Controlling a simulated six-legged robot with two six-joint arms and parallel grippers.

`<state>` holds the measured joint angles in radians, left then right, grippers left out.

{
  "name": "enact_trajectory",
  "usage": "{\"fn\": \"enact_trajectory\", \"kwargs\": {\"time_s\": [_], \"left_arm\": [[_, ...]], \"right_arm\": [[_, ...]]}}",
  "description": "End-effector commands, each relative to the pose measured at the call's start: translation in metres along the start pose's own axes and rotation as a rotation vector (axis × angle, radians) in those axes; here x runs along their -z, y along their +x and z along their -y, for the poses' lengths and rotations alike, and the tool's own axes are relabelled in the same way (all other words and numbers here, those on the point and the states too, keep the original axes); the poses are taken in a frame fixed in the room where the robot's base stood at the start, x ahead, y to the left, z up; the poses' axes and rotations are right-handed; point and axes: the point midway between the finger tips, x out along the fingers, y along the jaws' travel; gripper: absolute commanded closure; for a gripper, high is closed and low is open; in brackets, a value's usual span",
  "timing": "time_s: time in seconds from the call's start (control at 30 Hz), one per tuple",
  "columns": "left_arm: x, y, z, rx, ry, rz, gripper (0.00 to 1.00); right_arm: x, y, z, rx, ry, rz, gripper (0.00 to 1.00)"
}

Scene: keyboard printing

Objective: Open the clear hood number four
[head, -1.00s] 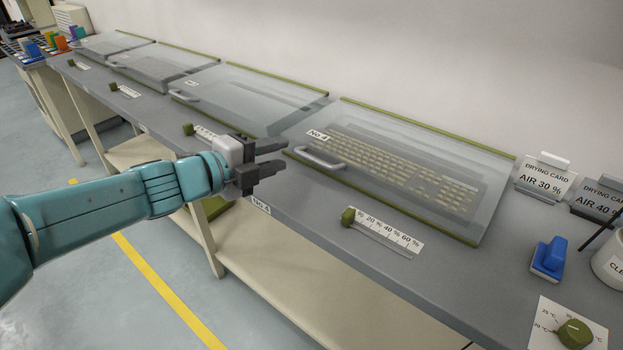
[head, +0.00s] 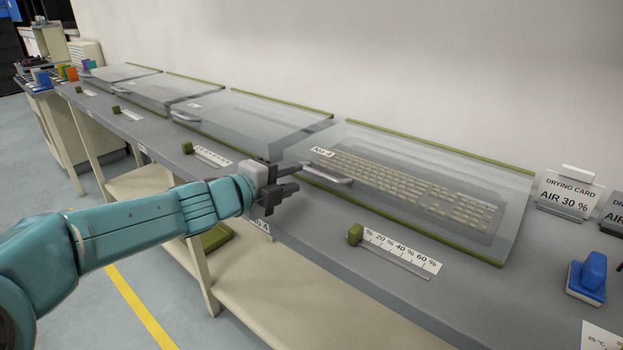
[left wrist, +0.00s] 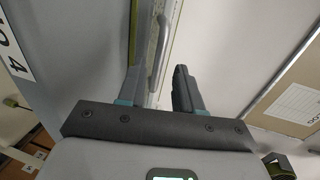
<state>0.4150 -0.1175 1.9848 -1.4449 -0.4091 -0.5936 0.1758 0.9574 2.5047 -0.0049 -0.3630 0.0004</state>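The clear hood number four (head: 480,172) is shut over a pale keyboard (head: 400,185) on the grey bench. It has olive strips along its front and back edges and a "NO.4" label. Its grey bar handle (head: 328,174) is at the left of the front edge. My left gripper (head: 297,180) is open and empty, just left of the handle. In the left wrist view, the handle (left wrist: 160,52) lies ahead, in line with the gap between the two fingers (left wrist: 160,88). I cannot tell whether they touch it. My right gripper is out of view.
More clear hoods (head: 250,120) line the bench to the left. An olive slider with a percent scale (head: 400,250) is in front of hood four. A drying card (head: 566,195) and a blue block (head: 588,277) stand to the right. The wall is behind.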

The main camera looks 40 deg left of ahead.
Motion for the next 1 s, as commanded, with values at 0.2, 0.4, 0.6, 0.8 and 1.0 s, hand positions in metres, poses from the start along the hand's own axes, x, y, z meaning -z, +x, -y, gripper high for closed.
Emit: {"fn": "enact_trajectory", "kwargs": {"time_s": [0.2,0.4,0.6,0.8,1.0], "left_arm": [[0.002,0.046,-0.002,0.0,0.001,-0.002,0.65],[0.001,0.067,0.0,0.0,0.001,0.0,0.65],[0.001,0.07,0.0,0.0,0.0,0.0,0.65],[0.001,0.07,0.0,0.0,0.0,0.001,0.88],[0.001,0.07,0.001,0.0,0.0,0.001,1.0]], "right_arm": [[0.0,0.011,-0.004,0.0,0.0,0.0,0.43],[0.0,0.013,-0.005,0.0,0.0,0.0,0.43],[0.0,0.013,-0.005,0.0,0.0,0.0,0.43],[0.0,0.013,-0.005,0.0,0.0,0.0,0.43],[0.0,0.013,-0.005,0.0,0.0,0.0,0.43]]}}
